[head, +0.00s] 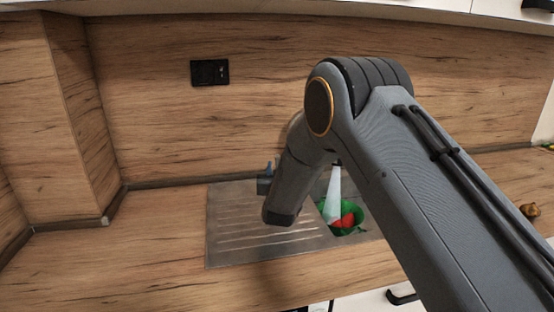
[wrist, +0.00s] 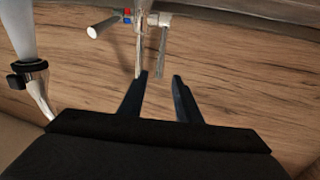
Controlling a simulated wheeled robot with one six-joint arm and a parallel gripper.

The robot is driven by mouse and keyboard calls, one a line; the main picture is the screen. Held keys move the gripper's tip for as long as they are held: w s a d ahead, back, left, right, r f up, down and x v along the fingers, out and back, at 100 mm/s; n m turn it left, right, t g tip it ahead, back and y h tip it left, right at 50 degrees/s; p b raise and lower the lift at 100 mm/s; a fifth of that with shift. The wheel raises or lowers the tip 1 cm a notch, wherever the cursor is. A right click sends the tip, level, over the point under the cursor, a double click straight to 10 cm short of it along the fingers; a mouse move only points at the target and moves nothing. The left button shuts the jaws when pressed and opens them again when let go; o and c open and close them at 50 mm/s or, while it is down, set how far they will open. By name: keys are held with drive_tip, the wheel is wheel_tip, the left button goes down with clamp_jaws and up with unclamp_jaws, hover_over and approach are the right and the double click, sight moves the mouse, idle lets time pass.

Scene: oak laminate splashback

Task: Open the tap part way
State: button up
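The tap shows in the wrist view, which looks turned over. Its metal body (wrist: 139,42) stands just beyond my fingertips. A pale rod-like lever (wrist: 105,26) reaches left from it, near small red and blue marks. The spout end (wrist: 29,72) with a dark collar is at the left, with a broad pale stream that looks like running water. The stream (head: 334,190) also shows in the head view. My gripper (wrist: 161,75) is open, with a gap between its dark fingers. I cannot tell whether a finger touches the tap. In the head view my arm hides most of the tap.
A steel sink with a ribbed drainboard (head: 235,235) is set in the wooden worktop (head: 130,260). A green bowl (head: 351,211) with red items (head: 346,221) sits in the basin under the stream. A small brown object (head: 530,210) is at the right. The left worktop is clear.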

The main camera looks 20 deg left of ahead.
sight(277, 160)
drive_tip(key=shift+p+x, duration=1.05)
drive_tip(key=shift+x, duration=2.65)
drive_tip(key=shift+c, duration=0.5)
clamp_jaws()
drive_tip(key=shift+f, duration=0.1)
